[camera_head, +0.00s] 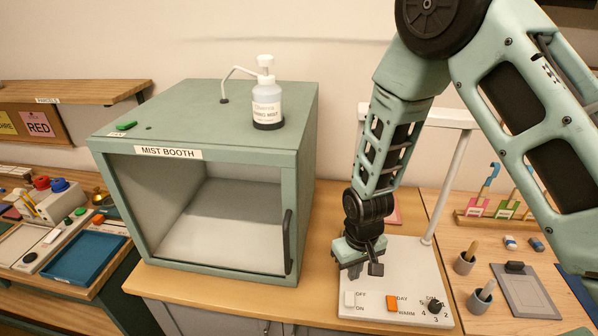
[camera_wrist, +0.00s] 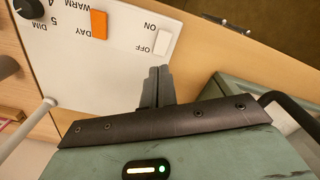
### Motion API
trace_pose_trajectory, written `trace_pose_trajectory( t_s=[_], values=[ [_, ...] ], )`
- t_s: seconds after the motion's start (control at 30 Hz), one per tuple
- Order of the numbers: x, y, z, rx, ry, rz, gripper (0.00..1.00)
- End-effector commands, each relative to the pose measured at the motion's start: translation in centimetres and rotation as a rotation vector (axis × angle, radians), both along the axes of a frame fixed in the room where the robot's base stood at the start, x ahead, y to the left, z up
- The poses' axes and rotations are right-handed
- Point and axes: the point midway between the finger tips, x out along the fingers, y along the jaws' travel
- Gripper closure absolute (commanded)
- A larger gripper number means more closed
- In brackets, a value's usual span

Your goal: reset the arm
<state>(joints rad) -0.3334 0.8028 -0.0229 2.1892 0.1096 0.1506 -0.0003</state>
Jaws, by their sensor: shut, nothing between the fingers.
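My gripper (camera_head: 362,269) is at the end of my pale green arm, which reaches down from the upper right in the head view. It hangs over the left part of a white lamp base panel (camera_head: 415,262). In the wrist view the fingers of my gripper (camera_wrist: 157,75) are together with nothing between them. They point toward the white OFF/ON rocker switch (camera_wrist: 162,42); I cannot tell whether they touch the panel. An orange DAY/WARM switch (camera_wrist: 99,24) and a black dim knob (camera_wrist: 28,8) are beside it.
The green mist booth (camera_head: 299,139) stands left of my gripper, with a pump bottle (camera_head: 267,100) on top. The lamp's white post (camera_head: 449,185) rises just right of my arm. Mortars (camera_head: 465,262) and a grey slab (camera_head: 525,291) are at right. A blue tray (camera_head: 85,259) is far left.

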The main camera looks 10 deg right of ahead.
Motion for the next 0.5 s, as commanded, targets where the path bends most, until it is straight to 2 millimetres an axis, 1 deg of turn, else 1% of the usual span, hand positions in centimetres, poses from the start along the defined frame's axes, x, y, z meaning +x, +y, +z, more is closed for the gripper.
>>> trace_pose_trajectory(
  t_s=[0.07, 0.13, 0.27, 0.37, 0.47, 0.5],
  values=[
    [0.0, 0.0, 0.0, 0.000, 0.000, 0.000, 1.00],
    [-0.2, 0.6, 0.5, 0.011, -0.001, 0.010, 1.00],
    [-1.6, 2.9, 2.7, 0.050, 0.001, 0.054, 1.00],
    [-3.8, 4.9, 5.2, 0.082, 0.005, 0.110, 1.00],
    [-6.5, 6.5, 7.6, 0.104, 0.009, 0.178, 1.00],
    [-7.8, 6.9, 8.4, 0.110, 0.009, 0.207, 1.00]
  ],
)
